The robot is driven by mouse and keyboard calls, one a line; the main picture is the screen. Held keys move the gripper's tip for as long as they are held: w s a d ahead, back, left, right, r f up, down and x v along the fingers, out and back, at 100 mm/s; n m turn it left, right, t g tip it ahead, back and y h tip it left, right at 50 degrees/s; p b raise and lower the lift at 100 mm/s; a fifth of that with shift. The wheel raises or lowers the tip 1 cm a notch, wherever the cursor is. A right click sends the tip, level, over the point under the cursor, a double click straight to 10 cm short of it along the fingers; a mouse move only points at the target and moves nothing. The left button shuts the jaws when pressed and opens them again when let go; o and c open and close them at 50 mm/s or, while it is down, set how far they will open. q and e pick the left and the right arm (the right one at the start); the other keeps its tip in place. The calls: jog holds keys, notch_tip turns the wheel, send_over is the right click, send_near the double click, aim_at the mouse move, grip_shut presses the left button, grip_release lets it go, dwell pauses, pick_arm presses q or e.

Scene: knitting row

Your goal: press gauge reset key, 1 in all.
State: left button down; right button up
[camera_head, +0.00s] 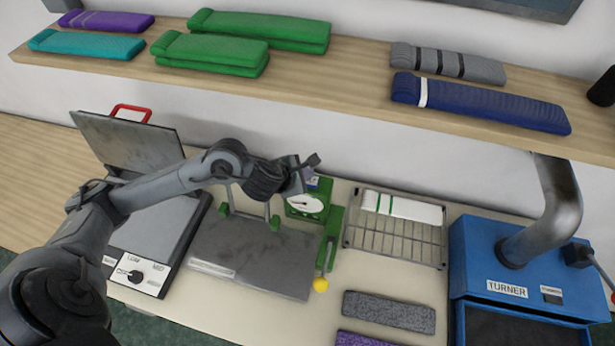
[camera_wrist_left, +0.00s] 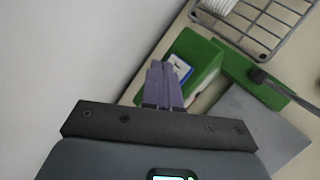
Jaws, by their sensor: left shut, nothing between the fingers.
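The green gauge (camera_head: 305,204) with a round white dial stands behind the grey plate, near the middle of the bench. Its green housing also shows in the left wrist view (camera_wrist_left: 203,60). A small blue-edged, pale patch (camera_wrist_left: 181,71) shows on the housing's top, partly covered by the fingers; I cannot tell whether it is the reset key. My left gripper (camera_head: 309,175) is above the gauge's top. In the left wrist view its purple fingers (camera_wrist_left: 160,82) are shut and empty, over or close to that patch; contact cannot be told. My right gripper is not in view.
A wire rack (camera_head: 395,243) holds a white-and-green roll. The blue TURNER box (camera_head: 505,245) is at right. A shelf (camera_head: 330,75) with folded knits overhangs the back.

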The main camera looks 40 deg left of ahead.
pick_arm(q)
jog(key=shift+r, duration=0.35)
jog(key=shift+r+p, duration=2.25)
jog(key=shift+r, duration=0.25)
